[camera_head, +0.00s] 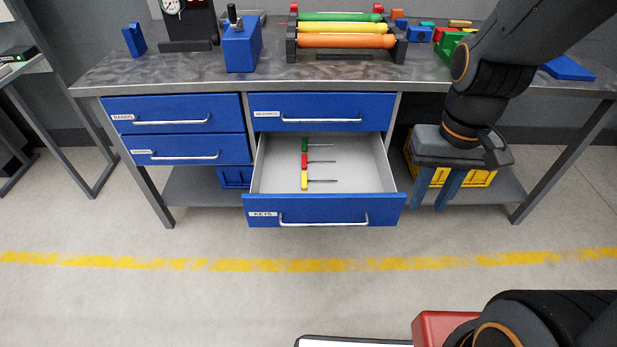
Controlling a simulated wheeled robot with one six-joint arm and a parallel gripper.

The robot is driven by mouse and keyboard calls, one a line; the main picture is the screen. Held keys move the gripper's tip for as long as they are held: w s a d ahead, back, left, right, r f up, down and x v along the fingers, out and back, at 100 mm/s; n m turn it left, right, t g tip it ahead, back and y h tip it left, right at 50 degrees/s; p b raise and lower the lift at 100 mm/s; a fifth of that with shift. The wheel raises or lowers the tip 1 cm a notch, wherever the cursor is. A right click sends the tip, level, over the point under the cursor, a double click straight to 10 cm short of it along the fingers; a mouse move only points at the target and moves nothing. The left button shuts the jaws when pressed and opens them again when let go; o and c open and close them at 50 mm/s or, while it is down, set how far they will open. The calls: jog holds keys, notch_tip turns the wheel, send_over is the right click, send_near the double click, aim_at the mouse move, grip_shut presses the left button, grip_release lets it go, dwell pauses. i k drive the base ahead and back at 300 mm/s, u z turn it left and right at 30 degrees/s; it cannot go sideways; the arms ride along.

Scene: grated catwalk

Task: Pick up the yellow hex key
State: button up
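The yellow hex key (305,180) lies in the open lower drawer (352,183), whose front carries a label reading KEYS. Its yellow handle is nearest the drawer front, and its thin dark shaft points right. A red hex key (305,161) and a green hex key (305,145) lie behind it in a column, not touching my gripper. My gripper (428,205) is to the right of the drawer, pointing down, with its two blue fingers apart and nothing between them.
A yellow crate (479,178) stands on the lower shelf behind my gripper. The closed drawer (320,110) sits above the open one. The workbench top (270,72) holds a rack of coloured rolls (345,40) and several blocks. The floor in front is clear.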

aim_at(303, 184)
jog(key=u, duration=0.45)
jog(key=k, duration=0.6)
jog(key=u, duration=0.95)
jog(key=i, duration=1.2)
jog(key=z, duration=0.7)
